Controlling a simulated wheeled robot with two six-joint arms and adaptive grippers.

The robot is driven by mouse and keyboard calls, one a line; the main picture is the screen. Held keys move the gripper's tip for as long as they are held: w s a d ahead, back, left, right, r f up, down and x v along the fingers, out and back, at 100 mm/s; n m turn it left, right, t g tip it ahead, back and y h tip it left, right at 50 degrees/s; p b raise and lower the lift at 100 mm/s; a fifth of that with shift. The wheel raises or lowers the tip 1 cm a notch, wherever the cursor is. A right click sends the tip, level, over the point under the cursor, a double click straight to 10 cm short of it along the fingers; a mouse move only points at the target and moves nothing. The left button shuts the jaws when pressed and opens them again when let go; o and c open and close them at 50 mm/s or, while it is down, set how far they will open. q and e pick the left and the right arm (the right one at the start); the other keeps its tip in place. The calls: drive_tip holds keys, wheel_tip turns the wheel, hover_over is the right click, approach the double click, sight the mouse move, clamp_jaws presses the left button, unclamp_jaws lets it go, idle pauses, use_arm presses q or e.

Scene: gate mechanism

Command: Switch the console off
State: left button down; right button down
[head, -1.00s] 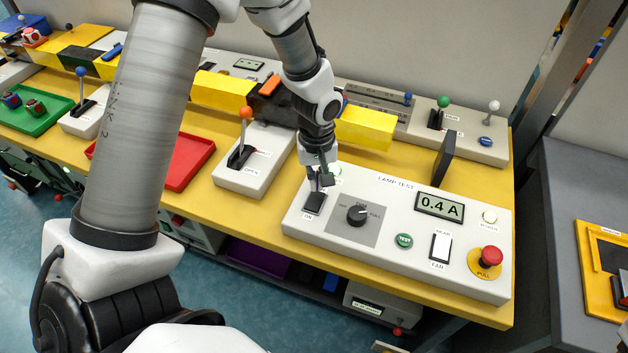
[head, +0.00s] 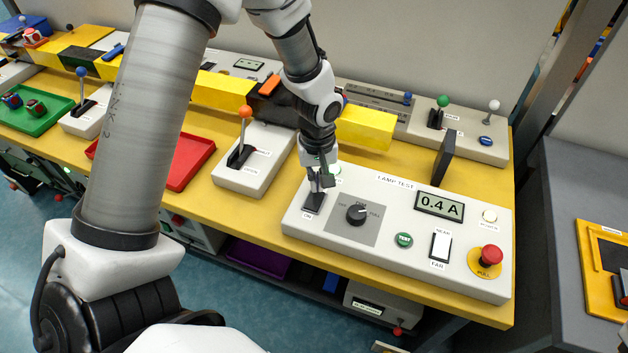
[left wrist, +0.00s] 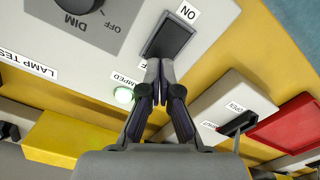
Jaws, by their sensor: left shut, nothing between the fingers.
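The console (head: 397,226) is a light grey box on the yellow bench, labelled LAMP TEST, with a display (head: 439,205) reading 0.4 A. Its black rocker switch (head: 314,202) sits at the left end, beside an ON label, and also shows in the left wrist view (left wrist: 168,36). My left gripper (head: 319,184) is shut and empty, its fingertips at the far edge of the rocker, opposite the ON label. In the left wrist view the closed fingertips (left wrist: 160,68) overlap that edge; I cannot tell whether they touch. A green lamp (left wrist: 123,96) is lit beside the fingers. My right gripper is not in view.
The console also carries a dim knob (head: 357,214), a green test button (head: 404,240), a white rocker (head: 440,247) and a red stop button (head: 490,256). A lever box with an orange knob (head: 245,112) stands to the left. A dark upright plate (head: 443,158) stands behind the display.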

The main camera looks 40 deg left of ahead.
sight(317, 194)
use_arm(q)
drive_tip(key=shift+f+b, duration=0.9)
drive_tip(key=shift+f, duration=0.3)
idle(0.8)
drive_tip(key=shift+r, duration=0.1)
wheel_tip(317, 194, up, 7)
drive_tip(key=p, duration=0.6)
idle(0.3)
